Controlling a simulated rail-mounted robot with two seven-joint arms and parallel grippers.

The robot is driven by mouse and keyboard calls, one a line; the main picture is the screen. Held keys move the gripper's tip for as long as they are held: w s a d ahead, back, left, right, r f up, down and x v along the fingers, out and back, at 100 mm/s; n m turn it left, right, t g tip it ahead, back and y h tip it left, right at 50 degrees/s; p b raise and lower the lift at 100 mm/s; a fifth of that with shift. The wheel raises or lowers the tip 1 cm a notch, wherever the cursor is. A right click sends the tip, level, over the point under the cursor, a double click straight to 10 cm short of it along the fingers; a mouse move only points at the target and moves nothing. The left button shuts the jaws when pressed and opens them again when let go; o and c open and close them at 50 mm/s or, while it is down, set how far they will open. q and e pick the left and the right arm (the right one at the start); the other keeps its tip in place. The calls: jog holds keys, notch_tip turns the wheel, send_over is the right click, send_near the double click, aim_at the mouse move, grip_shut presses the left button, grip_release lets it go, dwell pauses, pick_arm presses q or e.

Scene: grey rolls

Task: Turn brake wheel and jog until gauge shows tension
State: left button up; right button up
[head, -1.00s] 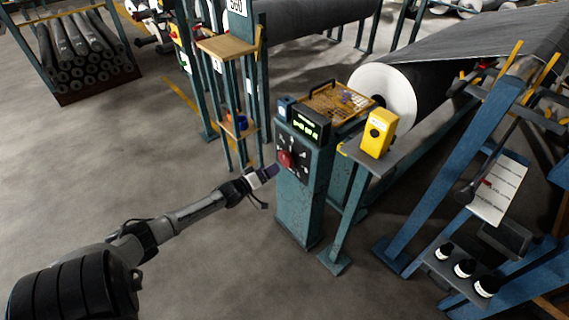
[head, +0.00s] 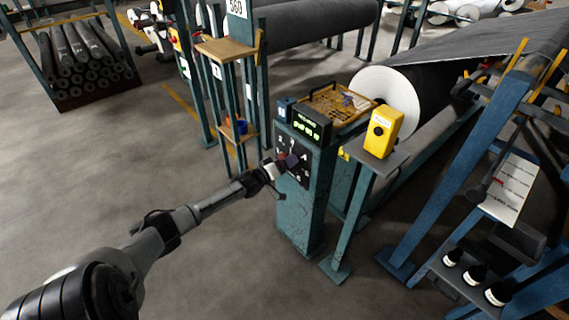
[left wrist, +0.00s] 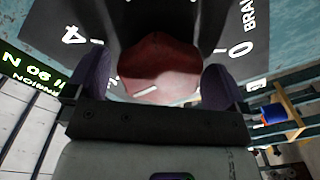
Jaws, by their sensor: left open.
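The red brake wheel (left wrist: 158,65) sits on a black dial plate (left wrist: 120,25) with white numbers, on the front of a teal post (head: 305,205). In the left wrist view my left gripper (left wrist: 160,85) is open, with one purple-grey finger on each side of the wheel. Whether the fingers touch it I cannot tell. The gauge (head: 311,124) on top of the post has lit green text, partly readable as tension in N. A yellow box (head: 382,132) with a dark round button stands to the right.
A large grey roll (head: 385,95) with its web running up right is behind the post. A wooden-topped stand (head: 225,48) is to the left. A blue frame (head: 455,170) with a small bottle shelf (head: 450,276) is at right.

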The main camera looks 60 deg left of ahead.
pick_arm(q)
jog(key=shift+c, duration=0.5)
jog(key=c, duration=0.8)
